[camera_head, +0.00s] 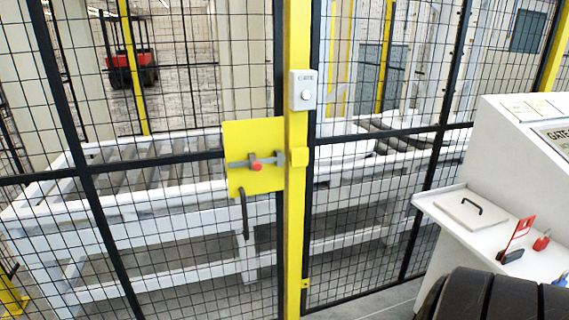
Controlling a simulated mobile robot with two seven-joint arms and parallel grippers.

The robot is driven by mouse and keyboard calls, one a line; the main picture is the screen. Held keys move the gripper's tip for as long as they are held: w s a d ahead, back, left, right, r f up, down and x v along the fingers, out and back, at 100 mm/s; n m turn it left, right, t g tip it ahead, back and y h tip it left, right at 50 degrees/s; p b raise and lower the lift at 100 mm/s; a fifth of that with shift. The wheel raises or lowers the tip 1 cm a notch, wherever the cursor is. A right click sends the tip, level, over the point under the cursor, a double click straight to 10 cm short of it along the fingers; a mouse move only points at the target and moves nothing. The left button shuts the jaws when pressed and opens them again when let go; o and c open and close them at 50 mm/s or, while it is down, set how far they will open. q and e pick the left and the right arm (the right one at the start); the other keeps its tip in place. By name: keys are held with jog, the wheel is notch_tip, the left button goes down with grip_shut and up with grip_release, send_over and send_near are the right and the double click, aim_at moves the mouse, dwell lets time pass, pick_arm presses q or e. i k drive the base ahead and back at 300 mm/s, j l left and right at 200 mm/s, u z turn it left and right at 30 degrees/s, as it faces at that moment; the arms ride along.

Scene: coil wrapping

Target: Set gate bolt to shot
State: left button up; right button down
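The gate bolt (240,163) is a grey horizontal bar with a red knob (257,167), mounted on a yellow plate (252,132) on the mesh gate. Its right end reaches close to the left edge of the yellow post (296,222). A yellow keeper block (299,157) sits on the post at about the same height. I cannot tell whether the bar's tip enters it. A dark pull handle (244,214) hangs below the plate. Neither of my grippers is in view.
A roller conveyor (165,205) lies behind the mesh.

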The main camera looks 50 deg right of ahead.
aim_at(257, 166)
jog(key=z, duration=1.45)
